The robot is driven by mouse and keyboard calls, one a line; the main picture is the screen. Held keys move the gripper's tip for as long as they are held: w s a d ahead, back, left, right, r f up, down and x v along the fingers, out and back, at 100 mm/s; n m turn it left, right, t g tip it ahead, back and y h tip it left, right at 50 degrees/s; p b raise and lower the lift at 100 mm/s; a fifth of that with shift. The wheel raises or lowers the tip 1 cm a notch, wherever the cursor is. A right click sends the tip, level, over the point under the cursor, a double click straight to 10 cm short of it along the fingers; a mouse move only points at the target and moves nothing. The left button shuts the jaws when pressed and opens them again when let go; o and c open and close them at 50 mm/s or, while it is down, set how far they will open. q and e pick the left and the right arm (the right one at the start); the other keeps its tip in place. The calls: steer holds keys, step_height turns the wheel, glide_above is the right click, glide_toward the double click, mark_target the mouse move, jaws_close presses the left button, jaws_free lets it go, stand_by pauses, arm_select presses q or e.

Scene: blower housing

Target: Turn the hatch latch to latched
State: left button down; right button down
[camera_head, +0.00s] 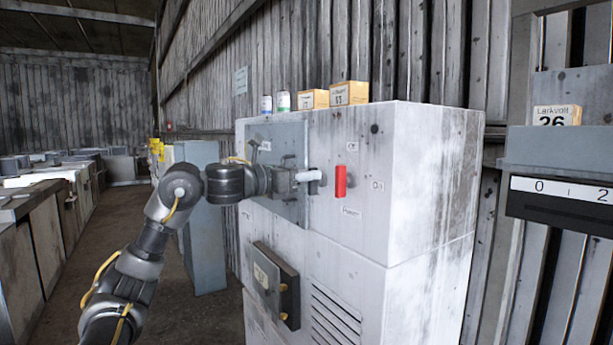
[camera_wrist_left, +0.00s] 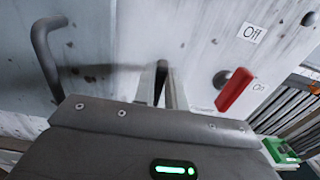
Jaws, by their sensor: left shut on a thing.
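The hatch (camera_head: 290,138) is a grey panel on the front of the white blower housing (camera_head: 430,180); it looks closed. My left gripper (camera_head: 308,181) is at the hatch's right edge. In the left wrist view its fingers (camera_wrist_left: 160,98) are shut on a narrow dark piece (camera_wrist_left: 161,72), which I take to be the hatch latch. Most of the latch is hidden by the fingers, and I cannot read its angle well. A bent grey handle (camera_wrist_left: 45,55) stands out from the hatch, left of the fingers. My right gripper is not in view.
A red switch lever (camera_head: 340,181) with Off and On labels sits close to the right of my gripper. A dark box (camera_head: 275,284) juts out below. Small cartons (camera_head: 349,93) and bottles (camera_head: 284,101) stand on top. A grey cabinet (camera_head: 203,220) stands behind my arm.

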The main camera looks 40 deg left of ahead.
arm_select(q)
steer(key=shift+n, duration=0.3)
steer(key=shift+w+a+f+n+p, duration=0.1)
steer(key=shift+a+f+n+p, duration=0.2)
steer(key=shift+n, duration=2.6)
steer(key=shift+w+a+f+n+p, duration=0.1)
steer(key=shift+a+f+n+p, duration=0.15)
steer(key=shift+n, duration=2.65)
steer(key=shift+w+a+f+n+p, duration=0.1)
steer(key=shift+a+f+n+p, duration=0.2)
steer(key=shift+n, duration=2.6)
steer(key=c, duration=1.4)
jaws_free()
steer(key=shift+c, duration=0.2)
steer(key=shift+s, duration=0.1)
